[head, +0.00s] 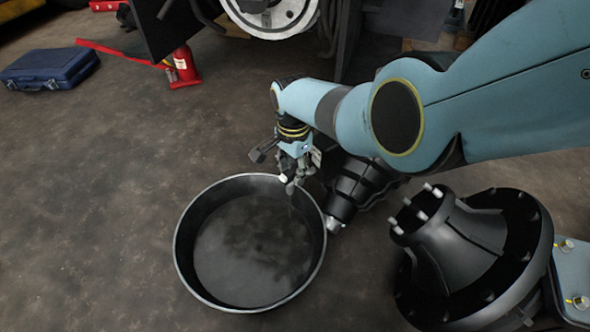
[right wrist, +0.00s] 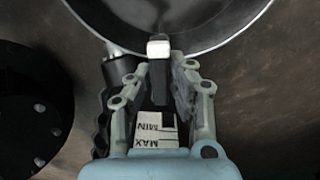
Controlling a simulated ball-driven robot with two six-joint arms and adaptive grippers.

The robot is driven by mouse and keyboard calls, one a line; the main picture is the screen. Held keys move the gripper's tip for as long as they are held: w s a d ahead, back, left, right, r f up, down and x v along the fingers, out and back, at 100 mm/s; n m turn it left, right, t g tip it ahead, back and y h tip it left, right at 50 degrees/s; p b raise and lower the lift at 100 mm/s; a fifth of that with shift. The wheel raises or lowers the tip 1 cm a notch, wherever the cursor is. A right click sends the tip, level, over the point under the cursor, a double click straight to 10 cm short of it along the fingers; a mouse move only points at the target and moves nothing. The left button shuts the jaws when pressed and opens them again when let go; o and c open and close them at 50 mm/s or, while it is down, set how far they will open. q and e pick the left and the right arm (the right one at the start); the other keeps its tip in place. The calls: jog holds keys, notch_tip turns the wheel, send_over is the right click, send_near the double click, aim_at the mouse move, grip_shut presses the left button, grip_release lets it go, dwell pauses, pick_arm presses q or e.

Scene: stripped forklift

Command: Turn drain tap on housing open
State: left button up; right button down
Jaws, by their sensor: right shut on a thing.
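My right gripper (head: 293,175) is low over the far rim of the round pan (head: 180,245). In the right wrist view, its fingers (right wrist: 158,82) are on either side of a narrow dark piece with a pale square end (right wrist: 158,48), which I take for the drain tap's handle. The gripper is shut on it. The pale end points over the pan. The black ribbed housing (head: 357,185) stands right of the gripper, with a silver stub (head: 335,224) at its lower end. The fingers and arm hide the tap's body and its join to the housing. My left gripper is out of view.
A large black flanged part with studs (head: 462,250) stands at the lower right. A red jack (head: 183,68) and a blue case (head: 50,68) are at the upper left. A wheel (head: 270,18) is at the top. The floor left of the pan is clear.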

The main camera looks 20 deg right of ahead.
aim_at(293, 169)
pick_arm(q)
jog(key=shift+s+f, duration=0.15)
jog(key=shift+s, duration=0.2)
pick_arm(e)
jog(key=shift+a+m, duration=0.1)
jog(key=shift+m, duration=0.7)
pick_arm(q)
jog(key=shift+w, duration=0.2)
pick_arm(e)
jog(key=c, duration=1.5)
grip_release()
jog(key=shift+w, duration=0.1)
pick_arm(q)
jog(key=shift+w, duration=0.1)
pick_arm(e)
jog(key=shift+r, duration=0.5)
notch_tip(293, 169, up, 11)
jog(key=shift+f, duration=0.1)
